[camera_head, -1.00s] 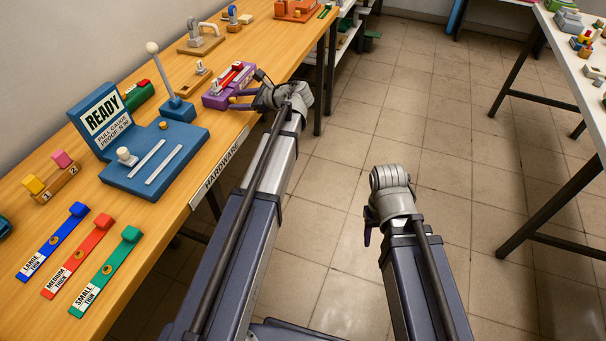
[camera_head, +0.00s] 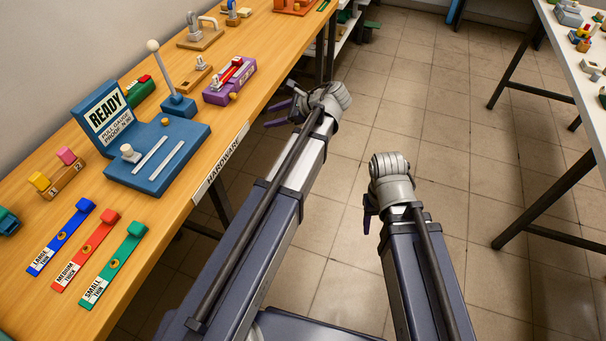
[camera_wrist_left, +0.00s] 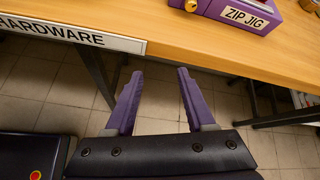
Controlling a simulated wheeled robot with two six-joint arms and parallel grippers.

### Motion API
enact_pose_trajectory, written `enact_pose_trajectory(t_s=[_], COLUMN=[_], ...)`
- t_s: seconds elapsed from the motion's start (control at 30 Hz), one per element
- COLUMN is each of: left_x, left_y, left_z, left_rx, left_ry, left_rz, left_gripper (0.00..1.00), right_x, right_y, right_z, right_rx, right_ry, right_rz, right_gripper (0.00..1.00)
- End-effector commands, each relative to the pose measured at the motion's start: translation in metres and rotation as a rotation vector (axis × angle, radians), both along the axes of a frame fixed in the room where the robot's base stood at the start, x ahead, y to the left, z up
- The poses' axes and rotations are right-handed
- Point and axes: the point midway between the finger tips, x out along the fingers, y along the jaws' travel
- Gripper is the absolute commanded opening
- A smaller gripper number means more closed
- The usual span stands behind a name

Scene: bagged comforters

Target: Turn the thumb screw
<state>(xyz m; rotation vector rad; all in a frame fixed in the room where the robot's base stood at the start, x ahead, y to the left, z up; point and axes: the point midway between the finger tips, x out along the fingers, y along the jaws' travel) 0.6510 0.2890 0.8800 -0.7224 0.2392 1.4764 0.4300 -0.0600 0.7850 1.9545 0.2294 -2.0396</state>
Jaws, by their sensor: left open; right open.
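A purple zip jig (camera_head: 229,82) with a red and white top stands near the table's front edge. It has a small yellow round knob (camera_head: 233,96), which also shows at the top of the left wrist view (camera_wrist_left: 191,5); I cannot tell for sure whether this is the thumb screw. My left gripper (camera_head: 269,114) is open and empty, out past the table edge, right of the jig and apart from it. In the left wrist view its two purple fingers (camera_wrist_left: 160,72) stand wide apart over the floor. My right gripper (camera_head: 368,222) is open over the floor, its fingers partly hidden.
The wooden table (camera_head: 150,225) runs along the left, with a HARDWARE label (camera_head: 221,159) on its edge. A blue pull gauge (camera_head: 155,170) and blue, red and green strips (camera_head: 113,265) lie nearer. A white table (camera_head: 590,110) stands at right. The floor between is clear.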

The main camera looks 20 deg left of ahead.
Motion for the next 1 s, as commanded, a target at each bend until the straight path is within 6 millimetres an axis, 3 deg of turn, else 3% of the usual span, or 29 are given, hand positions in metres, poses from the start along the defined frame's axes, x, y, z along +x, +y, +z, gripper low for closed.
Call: enact_pose_trajectory(t_s=[0.6, 1.0], left_x=[-0.068, -0.104], left_y=[-0.079, -0.122], left_z=[-0.058, -0.082], left_rx=[-0.34, -0.504], left_ry=[-0.241, -0.323], left_rz=[0.232, 0.39], left_gripper=[0.55, 0.55], right_x=[0.0, 0.0], right_y=[0.0, 0.0], right_z=[-0.01, -0.014], right_rx=[0.0, 0.0], right_ry=[0.0, 0.0], right_rz=[0.0, 0.0], right_gripper=[0.55, 0.55])
